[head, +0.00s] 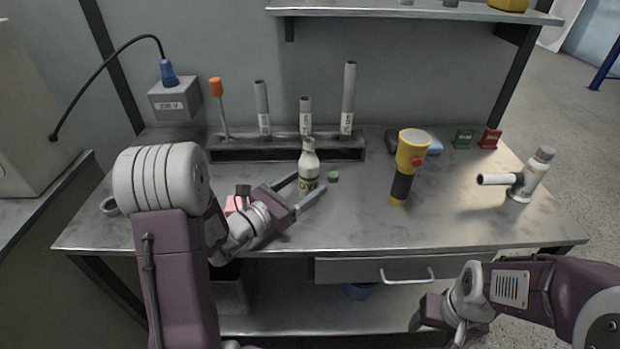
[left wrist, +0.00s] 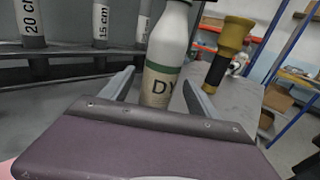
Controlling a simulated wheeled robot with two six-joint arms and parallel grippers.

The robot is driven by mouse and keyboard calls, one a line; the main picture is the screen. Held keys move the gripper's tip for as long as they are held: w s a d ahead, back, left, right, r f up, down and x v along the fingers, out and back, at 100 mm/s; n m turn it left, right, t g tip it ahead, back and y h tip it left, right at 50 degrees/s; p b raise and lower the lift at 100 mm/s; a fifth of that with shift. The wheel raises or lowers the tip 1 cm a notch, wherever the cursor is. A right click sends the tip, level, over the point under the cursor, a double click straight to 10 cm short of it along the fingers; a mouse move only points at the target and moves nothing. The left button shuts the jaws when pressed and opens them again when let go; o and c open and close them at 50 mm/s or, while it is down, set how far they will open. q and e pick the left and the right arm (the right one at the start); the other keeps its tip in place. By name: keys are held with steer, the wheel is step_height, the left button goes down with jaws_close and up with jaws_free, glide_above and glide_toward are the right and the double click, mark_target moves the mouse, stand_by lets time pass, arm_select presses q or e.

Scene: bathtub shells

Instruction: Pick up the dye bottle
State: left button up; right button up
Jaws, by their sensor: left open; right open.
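The dye bottle (head: 309,168) is white with a green band and a beige label. It stands upright on the metal bench, in front of the dark rack. My left gripper (head: 309,189) is open, with its fingers on either side of the bottle's lower part. In the left wrist view the dye bottle (left wrist: 165,55) rises between the two fingertips of my left gripper (left wrist: 158,88), with no clear contact visible. Its base is hidden behind the gripper body there. My right gripper (head: 440,322) is below the bench's front edge at the right, away from the bottle.
A rack (head: 230,154) with upright grey tubes and an orange-handled tool stands behind the bottle. A small green cap (head: 333,176) lies right of it. A shelf (head: 410,13) hangs above.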

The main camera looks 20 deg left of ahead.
mark_target(318, 162)
arm_select(q)
steer(key=shift+d, duration=0.1)
steer(key=x, duration=0.5)
steer(key=shift+w, duration=0.1)
jaws_close()
steer(key=shift+r+p, duration=0.7)
steer(key=shift+r, duration=1.35)
steer(key=s+d+r, duration=0.6)
steer(key=d+r, duration=0.1)
steer(key=d, duration=0.2)
steer(key=shift+s+d, duration=0.2)
steer(key=shift+s, duration=0.2)
